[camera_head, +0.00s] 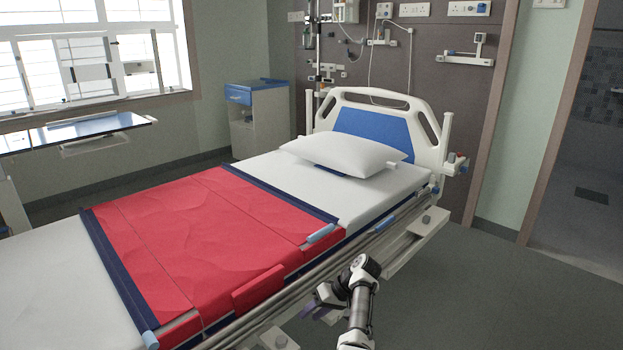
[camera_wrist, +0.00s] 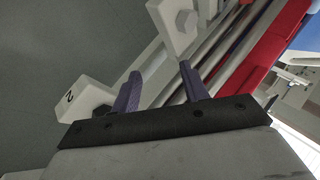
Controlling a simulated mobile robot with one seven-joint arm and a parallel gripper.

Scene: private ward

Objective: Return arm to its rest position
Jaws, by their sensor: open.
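My arm shows at the bottom middle of the head view, beside the near side of the bed. My gripper (camera_head: 318,305) is close to the bed's side rail, partly hidden by my own wrist. In the wrist view my gripper (camera_wrist: 158,88) has its two purple fingers apart with nothing between them. Beyond the fingers are the rail and white side parts of the bed. I cannot tell whether the fingers touch the rail.
The hospital bed (camera_head: 385,192) has a red cover (camera_head: 200,235) and a white pillow (camera_head: 345,155). A blue-topped cabinet (camera_head: 258,115) stands behind, and an overbed table (camera_head: 85,130) is at left. Grey floor (camera_head: 500,290) is clear to the right.

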